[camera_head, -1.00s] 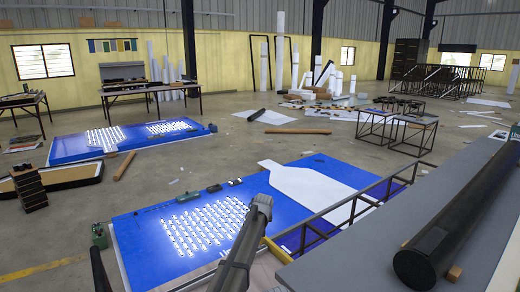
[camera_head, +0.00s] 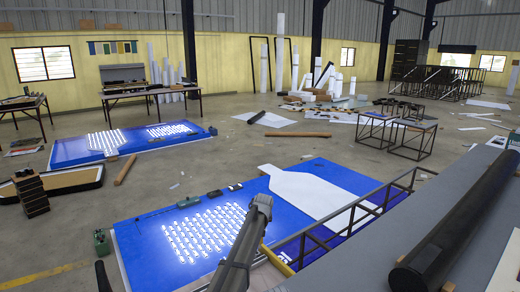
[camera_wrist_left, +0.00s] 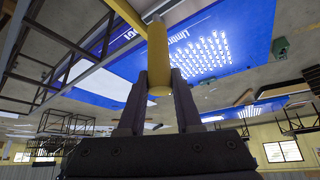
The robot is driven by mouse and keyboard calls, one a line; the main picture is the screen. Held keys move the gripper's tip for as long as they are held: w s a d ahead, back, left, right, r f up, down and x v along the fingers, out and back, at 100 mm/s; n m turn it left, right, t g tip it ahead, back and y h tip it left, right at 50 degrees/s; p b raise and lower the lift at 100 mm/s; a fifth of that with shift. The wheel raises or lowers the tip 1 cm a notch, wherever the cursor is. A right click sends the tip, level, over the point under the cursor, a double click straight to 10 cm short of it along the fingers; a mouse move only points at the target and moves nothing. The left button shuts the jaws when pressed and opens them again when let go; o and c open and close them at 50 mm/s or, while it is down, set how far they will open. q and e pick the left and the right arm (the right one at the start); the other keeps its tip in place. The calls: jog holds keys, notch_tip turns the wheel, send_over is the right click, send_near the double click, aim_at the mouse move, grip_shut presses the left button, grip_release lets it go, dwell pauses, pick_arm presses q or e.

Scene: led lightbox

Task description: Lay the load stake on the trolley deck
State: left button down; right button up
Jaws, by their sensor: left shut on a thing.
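The load stake (camera_wrist_left: 157,55) is a yellow round bar. In the left wrist view it stands between the two fingers of my left gripper (camera_wrist_left: 159,92), which is shut on it. In the head view only a short yellow piece (camera_head: 277,262) shows beside my left arm, and the fingers are hidden there. The grey deck (camera_head: 350,268) is at the lower right of the head view, with a dark rail frame (camera_head: 340,222) along its left side. The stake's yellow piece is left of the deck, near the rail; I cannot tell whether they touch. My right gripper is not in view.
A thick black roll (camera_head: 465,220) lies lengthwise on the deck, with a small wooden block (camera_head: 448,286) by its near end. A blue lit panel (camera_head: 150,225) with a white bottle shape (camera_head: 305,190) lies beyond the rail. Bare deck lies left of the roll.

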pick_arm(q)
jog(key=shift+r+p, duration=1.55)
jog(key=shift+r, duration=0.4)
jog(key=shift+f, duration=0.1)
